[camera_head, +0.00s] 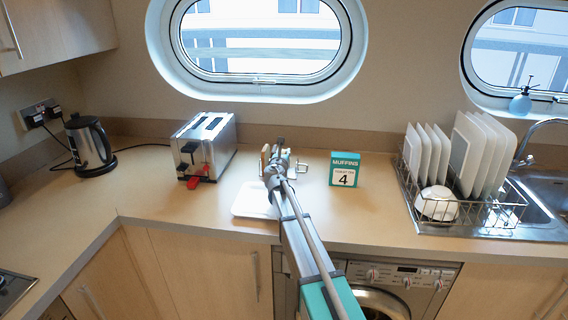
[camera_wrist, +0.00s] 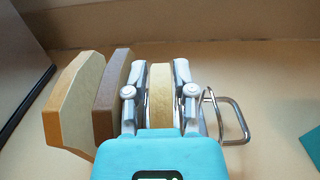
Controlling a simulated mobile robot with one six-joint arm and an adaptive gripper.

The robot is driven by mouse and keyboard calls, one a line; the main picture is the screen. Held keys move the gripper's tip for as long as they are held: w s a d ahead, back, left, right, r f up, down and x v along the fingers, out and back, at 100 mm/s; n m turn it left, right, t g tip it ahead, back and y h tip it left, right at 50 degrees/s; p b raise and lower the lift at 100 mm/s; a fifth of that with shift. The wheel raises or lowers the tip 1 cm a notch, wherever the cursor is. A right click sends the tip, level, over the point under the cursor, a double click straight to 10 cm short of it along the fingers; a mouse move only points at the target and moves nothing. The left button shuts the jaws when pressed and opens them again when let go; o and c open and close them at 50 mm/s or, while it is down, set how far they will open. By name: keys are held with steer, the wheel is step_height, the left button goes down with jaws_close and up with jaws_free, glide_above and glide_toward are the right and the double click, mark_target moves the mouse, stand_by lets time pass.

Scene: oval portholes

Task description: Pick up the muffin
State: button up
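The muffin (camera_wrist: 160,92), a pale tan slab with a rounded top, stands on edge between my gripper's two fingers in the wrist view. My gripper (camera_wrist: 160,75) is around it, and both fingers appear to press against its sides with almost no gap. The muffin's lower part is hidden behind the teal gripper body. In the head view my gripper (camera_head: 277,152) is at the rack on the counter, and the arm hides most of it. A brown slice (camera_wrist: 112,95) and a crusted bread slice (camera_wrist: 72,105) stand just left of the fingers.
The rack's wire handle (camera_wrist: 232,120) sticks out close to the right finger. A toaster (camera_head: 205,145) is left of the rack, and a teal muffins box (camera_head: 346,169) is right. A white board (camera_head: 254,200) lies in front. A dish rack (camera_head: 465,213) stands further right.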

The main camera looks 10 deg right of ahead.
steer(key=shift+c, duration=0.2)
jaws_close()
steer(key=shift+r, duration=0.2)
step_height(320, 180, up, 10)
steer(key=p, duration=1)
steer(key=shift+f, duration=0.2)
stand_by(0.7)
step_height(320, 180, up, 9)
steer(key=p, duration=0.8)
steer(key=shift+f+p, duration=0.2)
steer(key=shift+p, duration=0.1)
stand_by(0.4)
